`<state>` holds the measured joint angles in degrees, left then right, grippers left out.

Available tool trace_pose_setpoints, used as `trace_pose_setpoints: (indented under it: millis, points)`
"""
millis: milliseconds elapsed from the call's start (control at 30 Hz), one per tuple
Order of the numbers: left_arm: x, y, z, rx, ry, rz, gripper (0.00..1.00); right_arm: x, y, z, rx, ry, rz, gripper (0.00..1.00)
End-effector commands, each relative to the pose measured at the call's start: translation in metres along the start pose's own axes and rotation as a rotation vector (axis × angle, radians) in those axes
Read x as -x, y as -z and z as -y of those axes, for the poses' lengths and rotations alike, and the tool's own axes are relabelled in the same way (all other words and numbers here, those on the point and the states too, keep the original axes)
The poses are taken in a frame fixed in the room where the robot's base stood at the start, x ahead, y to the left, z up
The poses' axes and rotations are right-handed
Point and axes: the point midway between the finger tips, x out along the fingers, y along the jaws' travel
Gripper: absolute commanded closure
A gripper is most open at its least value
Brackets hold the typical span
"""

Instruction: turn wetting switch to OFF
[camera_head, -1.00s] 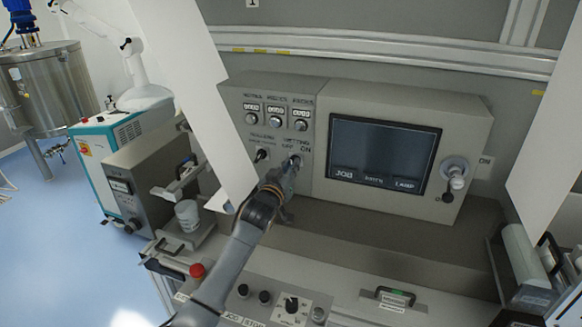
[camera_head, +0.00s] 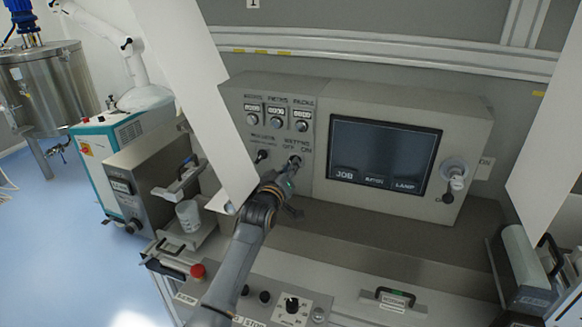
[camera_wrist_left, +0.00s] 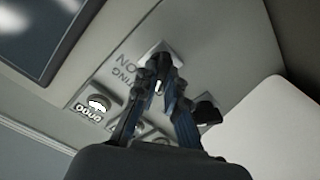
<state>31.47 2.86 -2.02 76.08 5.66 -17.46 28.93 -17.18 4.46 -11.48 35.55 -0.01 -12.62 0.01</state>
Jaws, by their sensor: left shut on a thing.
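The wetting switch (camera_head: 295,160) is a dark knob on the grey control box, under the WETTING OFF/ON label. It also shows in the wrist view (camera_wrist_left: 158,58), upside down and mostly covered by the fingers. My left gripper (camera_head: 287,178) reaches it from below, and its fingertips (camera_wrist_left: 163,76) are shut on the knob. The fingers hide much of the knob, so I cannot tell exactly which way it points.
A second dark knob (camera_head: 262,155) sits just left of the switch. Above are several counters with round knobs (camera_head: 276,124). A screen (camera_head: 384,154) is to the right. A white hanging panel (camera_head: 190,90) stands close on the left of my arm.

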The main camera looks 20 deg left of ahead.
Motion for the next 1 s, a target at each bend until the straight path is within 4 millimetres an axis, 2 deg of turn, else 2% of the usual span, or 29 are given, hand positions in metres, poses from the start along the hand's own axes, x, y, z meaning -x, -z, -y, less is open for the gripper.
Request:
trace_pose_setpoints:
  millis: [200,233,300,333,733,867,1000]
  points:
    - [0.0,-0.001,0.0,0.004,0.0,0.002,1.0,0.0,0.0,0.0,0.0,0.0,0.0,0.6]
    - [0.0,-0.001,0.0,0.005,0.0,0.002,0.83,0.0,0.0,0.0,0.0,0.0,0.0,0.6]
    - [0.0,-0.001,0.0,0.004,0.0,0.002,0.68,0.0,0.0,-0.001,0.001,-0.001,0.0,0.6]
    - [0.0,-0.001,0.0,0.004,0.0,0.002,0.66,0.0,0.0,-0.001,0.001,-0.001,0.0,0.6]
    - [0.005,-0.001,0.0,0.001,0.0,0.001,0.66,0.0,-0.001,-0.005,0.002,-0.006,0.001,0.6]
    - [0.02,-0.001,0.0,0.001,-0.001,0.001,0.66,0.0,-0.001,-0.004,0.001,-0.004,0.001,0.6]
    - [0.046,-0.002,0.001,0.001,0.0,0.002,0.66,0.0,-0.001,-0.003,0.001,-0.003,0.001,0.6]
